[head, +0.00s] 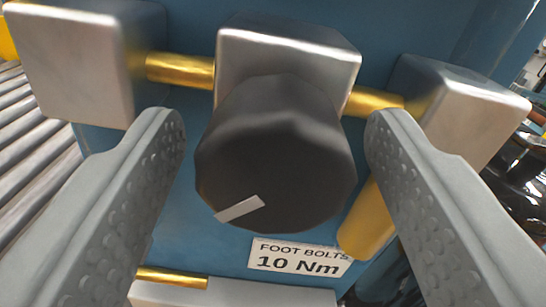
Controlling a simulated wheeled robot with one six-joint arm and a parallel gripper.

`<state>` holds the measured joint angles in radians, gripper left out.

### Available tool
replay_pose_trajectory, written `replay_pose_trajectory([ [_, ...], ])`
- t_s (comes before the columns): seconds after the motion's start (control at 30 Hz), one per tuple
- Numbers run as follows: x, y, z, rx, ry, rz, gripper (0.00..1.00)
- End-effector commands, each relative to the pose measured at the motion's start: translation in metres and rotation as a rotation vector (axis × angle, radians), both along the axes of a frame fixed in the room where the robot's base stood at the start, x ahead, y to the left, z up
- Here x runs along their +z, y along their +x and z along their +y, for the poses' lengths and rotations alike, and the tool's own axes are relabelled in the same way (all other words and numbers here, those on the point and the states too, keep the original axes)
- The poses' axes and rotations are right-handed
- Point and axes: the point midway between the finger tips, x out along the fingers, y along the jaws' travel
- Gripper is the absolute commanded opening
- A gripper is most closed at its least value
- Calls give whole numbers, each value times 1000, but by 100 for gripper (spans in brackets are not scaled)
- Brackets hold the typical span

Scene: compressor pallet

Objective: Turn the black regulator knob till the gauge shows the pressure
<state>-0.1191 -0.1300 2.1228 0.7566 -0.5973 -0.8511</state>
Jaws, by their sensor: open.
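The black regulator knob (280,155) is in the middle of the head view, faceted, with a white pointer mark (240,208) at its lower left. It sits in front of a silver block (285,55) on a brass pipe. My gripper (272,130) is open, one finger on each side of the knob. A gap shows between the knob and the left finger; the right finger is close to the knob's right side, and contact cannot be told. No gauge face shows in this view.
Silver blocks stand at upper left (75,60) and upper right (470,105), joined by brass pipe (180,70). A brass cylinder (367,222) is at the lower right. A label (299,258) reads "FOOT BOLTS 10 Nm" on the blue panel. Rollers (30,150) lie at left.

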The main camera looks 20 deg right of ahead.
Motion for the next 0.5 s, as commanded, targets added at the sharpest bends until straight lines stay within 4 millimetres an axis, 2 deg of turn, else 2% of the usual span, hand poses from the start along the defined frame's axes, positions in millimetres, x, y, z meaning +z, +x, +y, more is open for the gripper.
replay_pose_trajectory([
  [0.17, 1, -14, 4, 1, 1, -2, 59],
  [0.5, -1, -68, 20, 2, 0, -2, 59],
])
